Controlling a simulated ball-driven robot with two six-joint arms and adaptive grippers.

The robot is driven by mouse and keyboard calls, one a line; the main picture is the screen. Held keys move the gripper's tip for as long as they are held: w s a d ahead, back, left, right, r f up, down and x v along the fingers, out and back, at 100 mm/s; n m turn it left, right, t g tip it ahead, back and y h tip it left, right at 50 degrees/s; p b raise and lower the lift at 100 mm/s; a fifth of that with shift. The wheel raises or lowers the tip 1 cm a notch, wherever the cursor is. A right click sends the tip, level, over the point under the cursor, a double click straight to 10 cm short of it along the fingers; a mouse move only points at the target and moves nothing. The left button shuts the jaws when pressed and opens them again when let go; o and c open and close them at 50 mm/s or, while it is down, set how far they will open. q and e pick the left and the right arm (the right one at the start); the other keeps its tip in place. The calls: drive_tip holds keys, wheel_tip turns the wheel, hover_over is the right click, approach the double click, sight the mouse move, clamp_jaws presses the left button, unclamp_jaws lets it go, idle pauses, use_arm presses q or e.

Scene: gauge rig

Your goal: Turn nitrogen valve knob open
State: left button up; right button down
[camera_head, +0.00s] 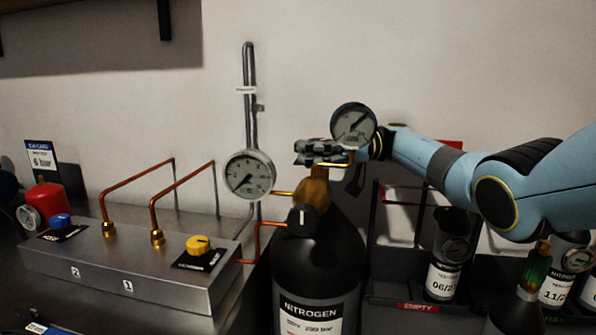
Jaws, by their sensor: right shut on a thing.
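The black nitrogen cylinder (318,270) stands upright at the centre, labelled NITROGEN. A brass valve body (314,190) sits on its neck. My right gripper (322,152) comes in from the right and is shut at the top of this brass valve. The valve knob is hidden between its fingers, so its position cannot be read. Two round gauges belong to the rig here: one (249,175) is left of the valve, the other (353,125) is in front of my right wrist. A black knob with a white mark (302,222) sits below the valve. My left gripper is out of view.
A metal manifold block (130,262) with a yellow knob (198,245), a blue knob (60,221) and copper pipes is at left. A black rack (400,288) with small cylinders and a green-topped bottle (537,268) are at right.

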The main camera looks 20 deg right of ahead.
drive_tip(key=shift+d, duration=0.2)
drive_tip(key=shift+r, duration=0.1)
drive_tip(key=c, duration=1.6)
unclamp_jaws()
drive_tip(key=o, duration=0.5)
drive_tip(key=shift+d, duration=0.3)
drive_tip(key=shift+c, duration=0.2)
drive_tip(key=o, duration=0.3)
drive_tip(key=shift+a, duration=0.25)
wheel_tip(320, 180, up, 10)
drive_tip(key=shift+f, duration=0.1)
